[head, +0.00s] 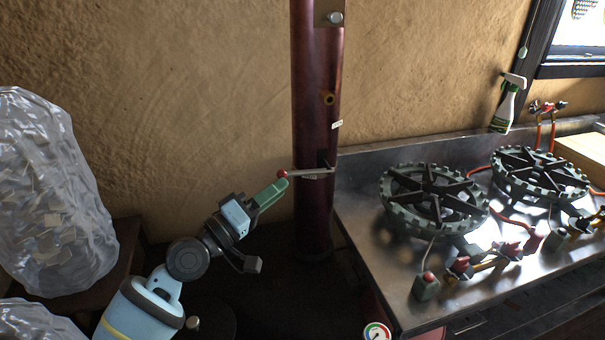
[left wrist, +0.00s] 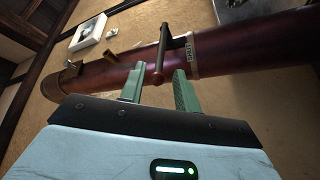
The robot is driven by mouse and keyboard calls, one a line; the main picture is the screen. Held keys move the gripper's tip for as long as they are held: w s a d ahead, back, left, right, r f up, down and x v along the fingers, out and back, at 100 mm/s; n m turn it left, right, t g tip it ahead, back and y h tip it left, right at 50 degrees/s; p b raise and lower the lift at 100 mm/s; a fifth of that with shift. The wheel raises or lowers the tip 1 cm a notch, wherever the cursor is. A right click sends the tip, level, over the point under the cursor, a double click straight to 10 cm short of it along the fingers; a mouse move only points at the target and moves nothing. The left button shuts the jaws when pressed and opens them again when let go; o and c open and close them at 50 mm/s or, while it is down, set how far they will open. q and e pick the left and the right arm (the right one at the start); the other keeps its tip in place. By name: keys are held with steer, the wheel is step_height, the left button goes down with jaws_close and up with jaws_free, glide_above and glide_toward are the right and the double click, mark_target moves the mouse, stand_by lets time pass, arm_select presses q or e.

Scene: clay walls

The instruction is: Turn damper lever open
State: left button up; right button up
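The damper lever (head: 310,172) is a thin metal rod with a red ball knob (head: 283,174). It sticks out to the left, roughly level, from a dark red vertical stovepipe (head: 315,120). My left gripper (head: 279,186) is at the knob end, its green fingers pointing up and right toward the lever. In the left wrist view my left gripper (left wrist: 158,84) is open. The lever's knob (left wrist: 157,77) appears in the gap between the fingertips, with space on both sides. I cannot tell how deep it sits between them. My right gripper is not in view.
A metal counter (head: 359,200) with two burners, one at the front (head: 434,195), stands right of the pipe. A spray bottle (head: 508,103) stands at its back. A clear bag of pale chunks (head: 50,200) is at the left. A gauge (head: 376,332) shows at the bottom.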

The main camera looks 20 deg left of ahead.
mark_target(303, 173)
arm_select(q)
steer(key=shift+p+x, duration=0.5)
steer(key=shift+x, duration=3.4)
steer(key=shift+c, duration=0.4)
jaws_close()
